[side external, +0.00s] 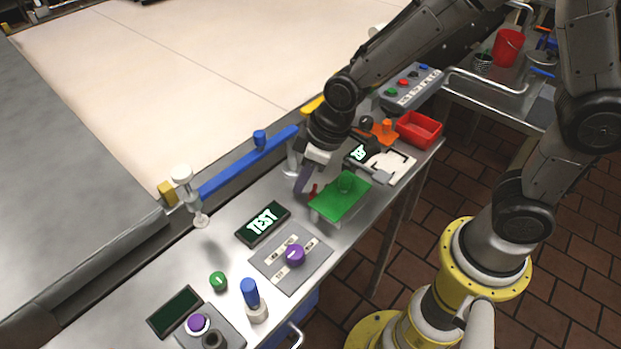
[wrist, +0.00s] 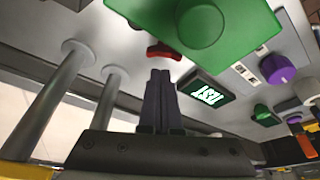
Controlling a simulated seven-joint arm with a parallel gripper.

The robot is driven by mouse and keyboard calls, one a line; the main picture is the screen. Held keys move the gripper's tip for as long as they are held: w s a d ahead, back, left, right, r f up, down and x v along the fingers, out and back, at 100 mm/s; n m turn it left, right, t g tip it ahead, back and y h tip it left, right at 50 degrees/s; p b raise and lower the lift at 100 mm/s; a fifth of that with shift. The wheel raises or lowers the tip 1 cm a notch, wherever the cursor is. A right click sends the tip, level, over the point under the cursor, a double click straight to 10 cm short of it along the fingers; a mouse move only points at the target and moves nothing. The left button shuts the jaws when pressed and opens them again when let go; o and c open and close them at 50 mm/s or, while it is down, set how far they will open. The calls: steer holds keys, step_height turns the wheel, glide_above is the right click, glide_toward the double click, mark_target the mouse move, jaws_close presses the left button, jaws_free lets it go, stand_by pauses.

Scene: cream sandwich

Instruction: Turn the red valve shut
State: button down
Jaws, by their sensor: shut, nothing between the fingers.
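The red valve (side external: 313,190) is a small red handle on the steel bench, beside the green block and partly hidden in the side external view. In the wrist view the red valve (wrist: 163,52) lies just beyond my fingertips, below the green block's edge. My gripper (side external: 301,188) points down close to the valve's left side. In the wrist view my gripper (wrist: 160,74) is shut, with its dark fingers together and nothing between them. The tips look very near the valve; I cannot tell whether they touch it.
The green block (side external: 331,205) with its round knob stands right beside the valve. A blue bar (side external: 245,165) on posts runs along the bench's back. A TEST display (side external: 263,222), a purple knob panel (side external: 272,262), a blue-topped cylinder (side external: 252,296) and a red tray (side external: 420,129) are around.

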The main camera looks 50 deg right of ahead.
steer(key=shift+w+a+r, duration=0.2)
steer(key=shift+w+r, duration=0.05)
steer(key=shift+w, duration=0.25)
steer(key=shift+w+a+r, duration=0.2)
steer(key=shift+w+r, duration=0.05)
steer(key=shift+w, duration=0.25)
steer(key=v, duration=0.9)
steer(key=shift+m, duration=0.4)
steer(key=x, duration=0.6)
steer(key=d+x, duration=0.1)
steer(key=x, duration=0.2)
steer(key=shift+w+a+f, duration=0.1)
steer(key=shift+w+f, duration=0.25)
steer(key=shift+w, duration=0.1)
steer(key=shift+s+f, duration=0.15)
steer(key=shift+s, duration=0.1)
steer(key=shift+s+d, duration=0.45)
steer(key=shift+s, duration=0.3)
steer(key=shift+s+d, duration=0.4)
steer(key=shift+s, duration=0.3)
steer(key=shift+s, duration=0.1)
